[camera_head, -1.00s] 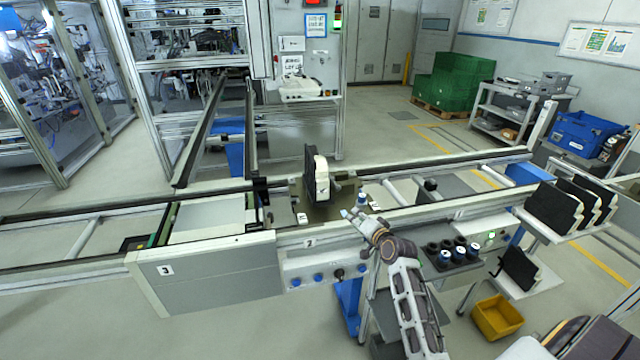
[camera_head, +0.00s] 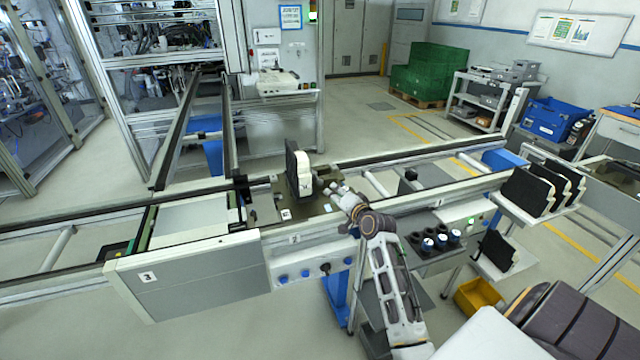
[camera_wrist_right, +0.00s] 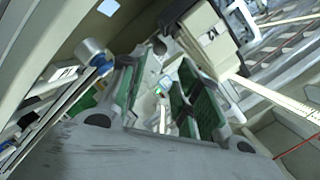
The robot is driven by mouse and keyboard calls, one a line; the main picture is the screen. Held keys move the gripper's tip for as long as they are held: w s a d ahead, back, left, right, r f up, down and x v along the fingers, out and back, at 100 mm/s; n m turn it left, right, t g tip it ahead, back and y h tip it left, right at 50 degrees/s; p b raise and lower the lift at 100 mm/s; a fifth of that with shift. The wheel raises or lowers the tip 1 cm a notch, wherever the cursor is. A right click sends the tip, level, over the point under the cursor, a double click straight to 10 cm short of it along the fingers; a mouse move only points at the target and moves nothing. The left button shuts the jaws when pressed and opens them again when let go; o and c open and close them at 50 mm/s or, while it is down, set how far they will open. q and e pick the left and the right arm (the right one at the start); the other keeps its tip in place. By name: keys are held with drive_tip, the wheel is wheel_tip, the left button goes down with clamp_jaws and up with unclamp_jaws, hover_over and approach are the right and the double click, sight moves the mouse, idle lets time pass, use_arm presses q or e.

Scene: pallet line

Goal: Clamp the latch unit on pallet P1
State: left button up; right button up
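The latch unit (camera_head: 304,174), a black plate with a cream block, stands upright on the olive-brown pallet plate (camera_head: 268,208) on the line. A silver rod with a dark end lies just left of it. My right gripper (camera_head: 335,187) is just right of the unit, above the pallet, apart from it. In the right wrist view its green-padded fingers (camera_wrist_right: 163,95) are spread with nothing gripped between them. A blue-and-silver round knob (camera_wrist_right: 95,52) shows outside the left finger. The cream block (camera_wrist_right: 205,35) shows at the top. My left gripper is out of view.
Conveyor rails (camera_head: 420,158) run along both sides of the pallet. Black-and-white units (camera_head: 527,191) sit on a rack at right. A yellow bin (camera_head: 478,295) is below. The grey cover (camera_head: 190,278) is in front.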

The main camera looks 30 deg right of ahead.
sight(322, 184)
drive_tip(key=shift+p+x, duration=0.45)
drive_tip(key=shift+x, duration=5.75)
drive_tip(key=shift+f, duration=0.1)
drive_tip(key=shift+c, duration=0.2)
clamp_jaws()
